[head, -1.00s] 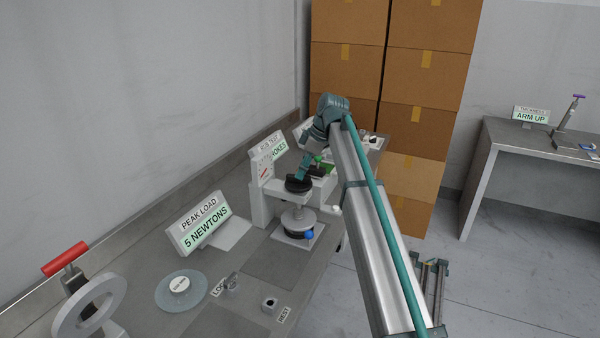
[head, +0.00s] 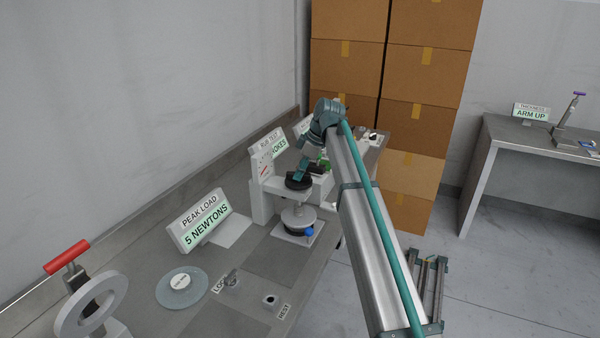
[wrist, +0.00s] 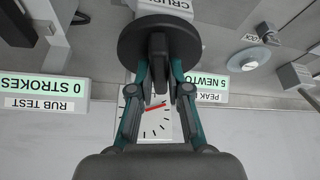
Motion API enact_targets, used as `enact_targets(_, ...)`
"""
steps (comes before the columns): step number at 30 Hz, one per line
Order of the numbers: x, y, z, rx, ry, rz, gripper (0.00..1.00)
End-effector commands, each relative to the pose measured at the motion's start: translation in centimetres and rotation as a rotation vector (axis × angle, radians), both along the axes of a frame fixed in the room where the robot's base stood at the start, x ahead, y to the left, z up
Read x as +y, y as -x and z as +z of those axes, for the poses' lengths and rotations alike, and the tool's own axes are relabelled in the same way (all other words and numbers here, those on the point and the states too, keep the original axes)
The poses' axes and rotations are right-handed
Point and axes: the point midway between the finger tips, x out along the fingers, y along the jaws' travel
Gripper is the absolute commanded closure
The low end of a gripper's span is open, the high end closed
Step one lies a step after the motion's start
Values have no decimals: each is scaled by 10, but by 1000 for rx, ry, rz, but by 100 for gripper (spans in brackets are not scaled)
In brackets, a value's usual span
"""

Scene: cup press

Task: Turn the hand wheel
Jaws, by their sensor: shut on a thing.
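The hand wheel (head: 296,184) is a dark disc on top of the pale press in the middle of the head view. In the wrist view the wheel (wrist: 132,42) fills the top centre, with a dark bar standing out at its middle. My gripper (wrist: 158,82) is at the wheel, its two dark fingers closed on that bar. In the head view my gripper (head: 302,171) comes down on the wheel from above. The fingers hide part of the bar, and the exact contact is hard to see.
Below the wheel are a round grey plate (head: 298,216) and a blue knob (head: 309,231). A "PEAK LOAD 5 NEWTONS" sign (head: 200,222) stands to the left. A dial (wrist: 148,115) with a red needle shows behind the fingers. Stacked boxes (head: 420,70) stand behind.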

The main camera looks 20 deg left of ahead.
Motion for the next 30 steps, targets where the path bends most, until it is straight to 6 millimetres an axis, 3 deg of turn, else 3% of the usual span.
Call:
enact_targets(14,-1,2,-1,0,0,-161,100)
enact_targets(30,0,5,0,-1,0,-654,100)
